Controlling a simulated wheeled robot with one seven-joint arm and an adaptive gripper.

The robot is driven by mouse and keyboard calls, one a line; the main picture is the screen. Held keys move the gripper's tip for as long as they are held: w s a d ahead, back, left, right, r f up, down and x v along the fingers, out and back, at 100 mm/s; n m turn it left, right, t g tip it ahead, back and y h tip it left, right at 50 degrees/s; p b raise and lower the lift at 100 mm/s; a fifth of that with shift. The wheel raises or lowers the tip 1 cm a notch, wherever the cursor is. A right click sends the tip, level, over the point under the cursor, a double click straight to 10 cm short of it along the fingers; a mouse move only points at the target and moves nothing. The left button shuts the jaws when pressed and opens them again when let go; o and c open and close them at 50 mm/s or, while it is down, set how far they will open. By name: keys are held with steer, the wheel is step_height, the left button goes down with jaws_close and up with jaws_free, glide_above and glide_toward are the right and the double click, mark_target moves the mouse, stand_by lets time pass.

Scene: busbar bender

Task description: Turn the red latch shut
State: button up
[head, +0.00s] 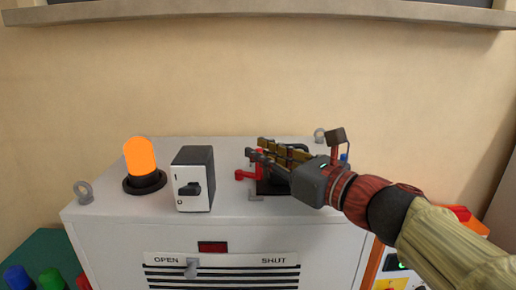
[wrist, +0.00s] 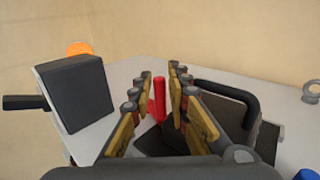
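The red latch (head: 246,175) is on top of the white cabinet (head: 110,210), on a dark base. In the head view it shows just below and left of my fingertips. My gripper (head: 256,148) reaches in from the right over the cabinet top. In the wrist view the latch's red handle (wrist: 159,100) stands upright between the two fingers of my gripper (wrist: 161,76), with a narrow gap on either side. The fingers are apart and do not look closed on it. The latch's lower part is partly hidden by the fingers and gripper body.
A black and white switch box (head: 193,180) and an orange lamp (head: 140,158) stand left of the latch. A black handle (wrist: 232,98) is close to the right finger. The cabinet front has a slider (head: 192,267) between OPEN and SHUT. A wall stands behind.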

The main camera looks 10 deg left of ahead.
steer(key=shift+w+a, duration=0.25)
steer(key=shift+a, duration=0.15)
steer(key=c, duration=0.3)
jaws_close()
